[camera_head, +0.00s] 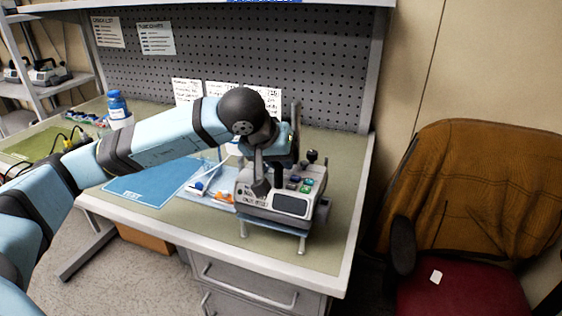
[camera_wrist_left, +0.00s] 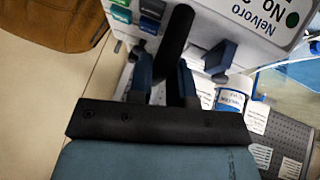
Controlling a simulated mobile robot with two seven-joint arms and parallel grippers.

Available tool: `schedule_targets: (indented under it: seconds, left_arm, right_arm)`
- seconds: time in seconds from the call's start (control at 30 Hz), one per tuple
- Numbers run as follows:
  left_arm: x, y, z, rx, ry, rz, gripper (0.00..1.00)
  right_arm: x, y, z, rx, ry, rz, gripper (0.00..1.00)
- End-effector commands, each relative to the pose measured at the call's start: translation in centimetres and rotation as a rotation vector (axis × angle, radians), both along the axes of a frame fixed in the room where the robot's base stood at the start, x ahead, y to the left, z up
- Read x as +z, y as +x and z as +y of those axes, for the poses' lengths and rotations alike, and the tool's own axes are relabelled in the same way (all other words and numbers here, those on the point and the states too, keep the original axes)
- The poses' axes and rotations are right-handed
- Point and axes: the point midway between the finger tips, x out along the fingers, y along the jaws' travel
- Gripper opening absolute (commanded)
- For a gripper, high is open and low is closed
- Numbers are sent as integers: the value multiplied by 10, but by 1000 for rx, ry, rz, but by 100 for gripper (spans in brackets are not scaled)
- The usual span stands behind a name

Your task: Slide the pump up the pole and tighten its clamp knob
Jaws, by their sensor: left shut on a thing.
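The pump (camera_head: 278,203), a pale box with a dark screen and coloured buttons, sits on a low stand with metal legs at the front right of the workbench. In the left wrist view its lettered casing (camera_wrist_left: 262,22) fills the upper right. My left gripper (camera_head: 282,168) is over the top of the pump, shut on a dark bar (camera_wrist_left: 176,40) at the pump. A grey pole (camera_head: 296,116) stands upright behind the gripper, its lower part hidden. A black knob (camera_head: 312,156) shows right of the gripper; I cannot tell whether it is the clamp knob. My right gripper is out of view.
A blue mat (camera_head: 150,180) lies left of the pump, with small white and orange items beside it. A blue-capped bottle (camera_head: 117,106) stands at the back left. The pegboard (camera_head: 240,45) closes the back. A chair (camera_head: 470,200) with a brown jacket stands right.

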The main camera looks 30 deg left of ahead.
Motion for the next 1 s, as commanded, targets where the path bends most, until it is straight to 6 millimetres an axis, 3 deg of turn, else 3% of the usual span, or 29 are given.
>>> schedule_targets:
  seconds: [1.0]
  left_arm:
    - [55,0,0,0,-1,-6,0]
  right_arm:
    - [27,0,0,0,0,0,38]
